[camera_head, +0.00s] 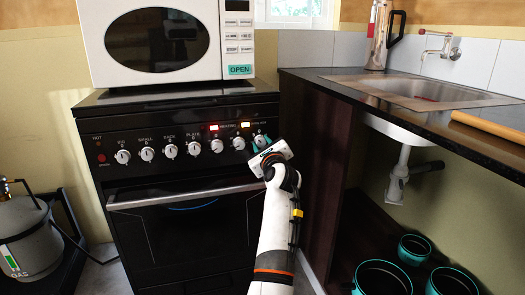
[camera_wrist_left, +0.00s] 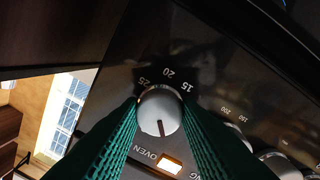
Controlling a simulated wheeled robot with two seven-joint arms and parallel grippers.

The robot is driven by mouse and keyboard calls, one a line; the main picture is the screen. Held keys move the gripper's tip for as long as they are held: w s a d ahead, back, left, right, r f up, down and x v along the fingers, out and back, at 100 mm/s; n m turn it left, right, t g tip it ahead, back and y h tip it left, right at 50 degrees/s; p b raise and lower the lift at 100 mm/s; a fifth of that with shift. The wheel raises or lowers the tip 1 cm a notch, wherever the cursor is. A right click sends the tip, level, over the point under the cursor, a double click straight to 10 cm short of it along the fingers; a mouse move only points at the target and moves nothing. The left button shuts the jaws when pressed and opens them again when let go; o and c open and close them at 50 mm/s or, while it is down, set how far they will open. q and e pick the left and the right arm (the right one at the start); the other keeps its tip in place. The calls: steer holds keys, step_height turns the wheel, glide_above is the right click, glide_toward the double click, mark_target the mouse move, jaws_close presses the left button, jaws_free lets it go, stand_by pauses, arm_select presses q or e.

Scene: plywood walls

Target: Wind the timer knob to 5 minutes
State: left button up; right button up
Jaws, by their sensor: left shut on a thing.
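The timer knob (camera_wrist_left: 160,110) is round and pale, with a dark pointer line, and sits on the black stove front. In the left wrist view the numbers 15, 20 and 25 show around its upper side; the pointer is directed down, away from them. The teal fingers of my left gripper (camera_wrist_left: 158,122) are on both sides of the knob, shut on it. In the head view my left gripper (camera_head: 264,146) is at the right end of the knob row and covers most of the timer knob. My right gripper is not in view.
Several other knobs (camera_head: 194,148) line the panel to the left, below lit red and orange lamps (camera_head: 245,124). The oven handle (camera_head: 185,196) runs below. A white microwave (camera_head: 165,42) stands on the stove. A dark counter (camera_head: 440,115) with a sink is close on the right.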

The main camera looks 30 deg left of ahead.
arm_select(q)
steer(key=shift+f+n+b, duration=0.15)
steer(key=shift+n+b, duration=0.2)
steer(key=shift+n, duration=0.35)
steer(key=o, duration=1)
steer(key=shift+c, duration=0.2)
steer(key=shift+d, duration=0.15)
